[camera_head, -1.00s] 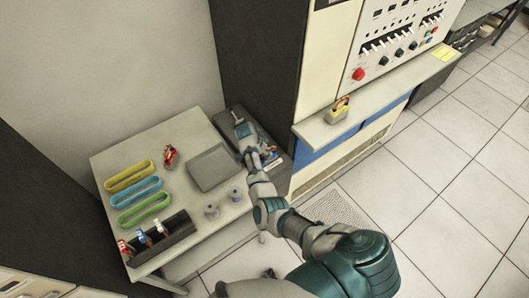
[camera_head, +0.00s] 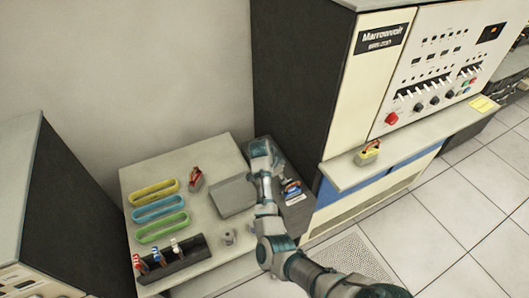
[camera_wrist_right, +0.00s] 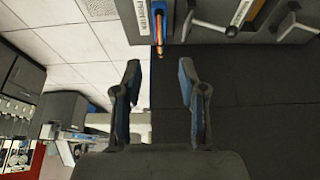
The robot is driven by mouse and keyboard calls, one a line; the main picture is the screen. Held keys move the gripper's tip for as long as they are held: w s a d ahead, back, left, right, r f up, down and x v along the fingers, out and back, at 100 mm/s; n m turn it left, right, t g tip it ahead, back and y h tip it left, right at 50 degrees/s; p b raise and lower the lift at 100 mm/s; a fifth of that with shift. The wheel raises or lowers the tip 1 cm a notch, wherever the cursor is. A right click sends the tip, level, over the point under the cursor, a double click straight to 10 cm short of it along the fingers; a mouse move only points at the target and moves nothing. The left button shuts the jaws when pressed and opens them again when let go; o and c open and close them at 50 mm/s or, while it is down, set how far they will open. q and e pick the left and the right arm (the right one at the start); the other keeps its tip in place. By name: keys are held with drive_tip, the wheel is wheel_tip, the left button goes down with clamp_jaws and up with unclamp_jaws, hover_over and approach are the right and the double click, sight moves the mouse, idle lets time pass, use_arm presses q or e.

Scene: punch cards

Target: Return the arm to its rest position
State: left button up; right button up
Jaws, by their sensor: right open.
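My right arm comes in from the lower right in the head view and reaches up over the right side of the grey table (camera_head: 135,178). Its right gripper (camera_head: 258,147) is at the far end of the arm, by the dark cabinet side, and its fingers are hard to make out there. In the right wrist view the right gripper (camera_wrist_right: 158,85) shows two dark fingers with blue pads, spread apart with nothing between them. My left gripper is not in view.
Yellow, blue (camera_head: 160,208) and green trays lie on the table near a dark rack (camera_head: 172,264). A grey flat box (camera_head: 232,198) sits beside my arm. The Marrowvolt-like labelled console (camera_head: 420,80) stands right, its ledge holding a small yellow-red item (camera_head: 367,155). Floor at right is clear.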

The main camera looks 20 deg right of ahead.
drive_tip(key=s+d+f+n+t, duration=0.25)
drive_tip(key=s+f+n, duration=0.7)
drive_tip(key=s, duration=0.65)
drive_tip(key=s+a+f+n+y, duration=0.1)
drive_tip(key=s+a+n+y, duration=0.2)
drive_tip(key=s+a+n, duration=0.5)
drive_tip(key=s+a+n+y, duration=0.2)
drive_tip(key=s+a, duration=0.2)
drive_tip(key=s, duration=0.7)
wheel_tip(320, 180, down, 26)
drive_tip(key=s+r, duration=0.1)
drive_tip(key=s, duration=0.1)
drive_tip(key=s+d+f+g+b, duration=0.1)
drive_tip(key=s+d+f+g, duration=0.1)
drive_tip(key=s+f, duration=1.6)
drive_tip(key=shift+d, duration=0.5)
